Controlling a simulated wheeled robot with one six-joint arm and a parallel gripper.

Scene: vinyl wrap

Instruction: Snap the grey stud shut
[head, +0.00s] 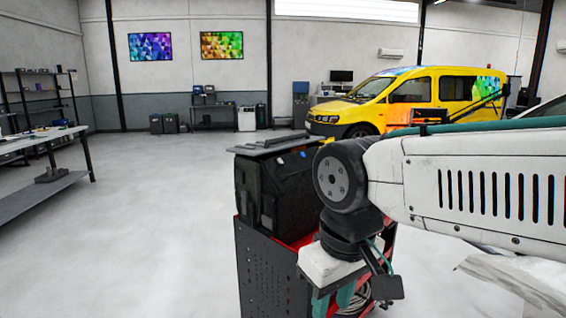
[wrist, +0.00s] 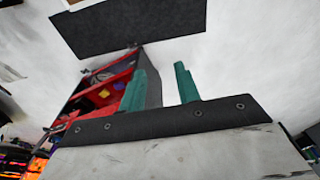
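My gripper (head: 337,302) hangs below my white arm at the right front of the cart in the head view. Its two teal fingers (wrist: 160,85) stand apart in the wrist view, with nothing between them. I cannot make out a grey stud in either view. A black case (head: 272,192) sits on the cart, with flat dark grey pieces (head: 268,144) lying on top. A small blue item (head: 303,155) shows at the case's top right. My arm hides part of the case's right side.
The red and black cart (head: 268,262) stands below the case, and its red inside (wrist: 102,92) shows in the wrist view. A yellow van (head: 400,98) is parked behind. A workbench (head: 45,150) stands at far left. The floor between bench and cart is clear.

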